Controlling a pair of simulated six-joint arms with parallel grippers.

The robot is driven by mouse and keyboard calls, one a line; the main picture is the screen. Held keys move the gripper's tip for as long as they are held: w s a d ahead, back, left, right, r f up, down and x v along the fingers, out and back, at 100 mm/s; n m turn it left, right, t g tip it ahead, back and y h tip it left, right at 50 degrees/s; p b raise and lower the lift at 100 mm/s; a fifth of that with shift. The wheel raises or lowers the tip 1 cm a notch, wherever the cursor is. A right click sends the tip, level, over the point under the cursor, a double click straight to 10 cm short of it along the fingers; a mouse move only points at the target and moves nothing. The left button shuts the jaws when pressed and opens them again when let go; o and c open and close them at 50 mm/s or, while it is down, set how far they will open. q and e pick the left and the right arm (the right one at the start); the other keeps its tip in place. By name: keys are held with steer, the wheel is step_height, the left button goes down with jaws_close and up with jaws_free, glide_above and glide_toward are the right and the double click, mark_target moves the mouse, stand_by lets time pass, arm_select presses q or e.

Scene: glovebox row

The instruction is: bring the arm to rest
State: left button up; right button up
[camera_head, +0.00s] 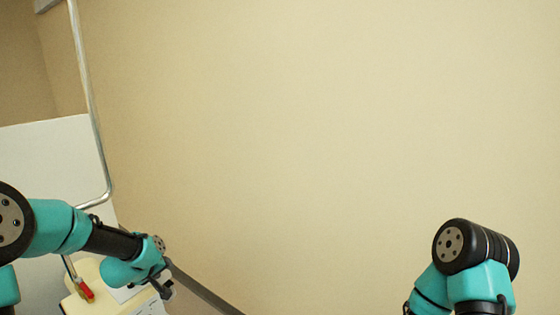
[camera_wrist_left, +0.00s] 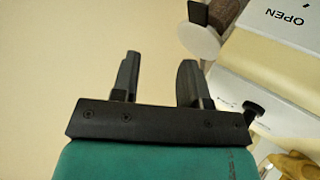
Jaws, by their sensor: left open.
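My left arm, teal and black, comes in from the left in the head view and reaches down toward the lower left. Its gripper (camera_head: 164,289) is small and partly hidden there. In the left wrist view the left gripper (camera_wrist_left: 158,76) has its two dark fingers apart, with nothing between them. Behind the fingers is a plain beige surface. My right arm shows only bent teal and black links at the lower right of the head view; its gripper is out of view.
A white panel (camera_head: 45,150) and a bent metal rail (camera_head: 92,100) stand at the left. A cream surface with a red-handled item (camera_head: 85,290) lies below. The wrist view shows a white panel marked OPEN (camera_wrist_left: 285,30) at the right. A beige wall (camera_head: 330,130) fills the rest.

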arm_select(q)
steer(key=s+d+f+m, duration=0.1)
steer(key=d+f+m, duration=0.1)
steer(key=d+f, duration=0.45)
steer(key=s+d+f+m+g+h, duration=0.1)
steer(key=s+d+f+g, duration=0.3)
steer(key=s+f, duration=0.6)
steer(key=s+d+f+m+g+h, duration=0.1)
steer(key=s+d+f+g, duration=0.3)
steer(key=s+f, duration=0.6)
steer(key=s+d+m, duration=0.1)
steer(key=s, duration=0.6)
steer(key=shift+d+f+m+h, duration=0.2)
steer(key=shift+f+m+h, duration=0.05)
steer(key=shift+m+h, duration=0.05)
